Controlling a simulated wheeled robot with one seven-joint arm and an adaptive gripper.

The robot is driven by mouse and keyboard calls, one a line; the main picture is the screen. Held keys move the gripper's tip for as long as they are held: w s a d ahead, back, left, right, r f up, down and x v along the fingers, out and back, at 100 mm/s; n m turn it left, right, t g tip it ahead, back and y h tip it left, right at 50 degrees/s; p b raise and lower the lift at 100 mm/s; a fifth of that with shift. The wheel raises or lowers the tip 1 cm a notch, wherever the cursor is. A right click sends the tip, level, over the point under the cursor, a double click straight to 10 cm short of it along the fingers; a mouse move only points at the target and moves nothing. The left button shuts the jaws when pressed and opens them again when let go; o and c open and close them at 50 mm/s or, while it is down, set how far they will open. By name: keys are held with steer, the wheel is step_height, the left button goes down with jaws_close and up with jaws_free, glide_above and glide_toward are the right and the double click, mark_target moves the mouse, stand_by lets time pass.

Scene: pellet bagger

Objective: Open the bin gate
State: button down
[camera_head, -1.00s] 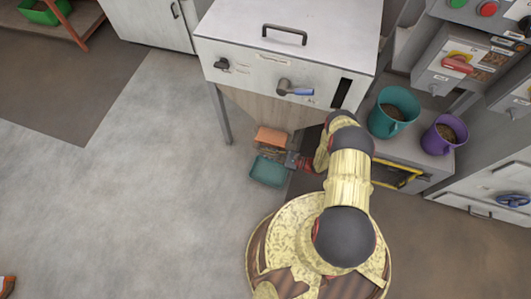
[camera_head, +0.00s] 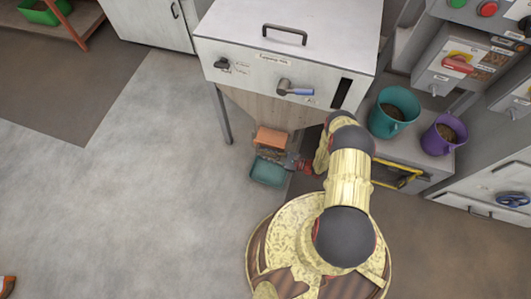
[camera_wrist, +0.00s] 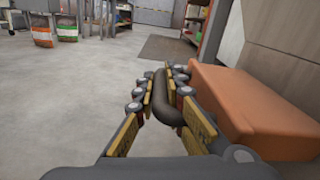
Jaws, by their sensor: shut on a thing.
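The bin (camera_head: 290,45) is a pale metal hopper with a tapered, wood-toned lower part, at the top middle of the head view. An orange block (camera_head: 272,137) sits at its bottom outlet and shows large at the right of the wrist view (camera_wrist: 245,110). My gripper (camera_wrist: 168,88) is shut on a dark rounded handle (camera_wrist: 186,113) beside the orange block. In the head view my gripper (camera_head: 291,162) is low, right of the outlet and partly hidden by my arm. How far the gate is open cannot be told.
Teal (camera_head: 394,112) and purple (camera_head: 443,134) pots stand on the right-hand unit. The floor at left is free.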

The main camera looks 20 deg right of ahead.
steer(key=c, duration=1.8)
jaws_free()
steer(key=shift+s, duration=0.1)
steer(key=shift+c, duration=0.2)
steer(key=shift+d, duration=0.1)
steer(key=v, duration=1.1)
steer(key=shift+s+d, duration=0.25)
steer(key=shift+d, duration=0.05)
steer(key=shift+s, duration=0.1)
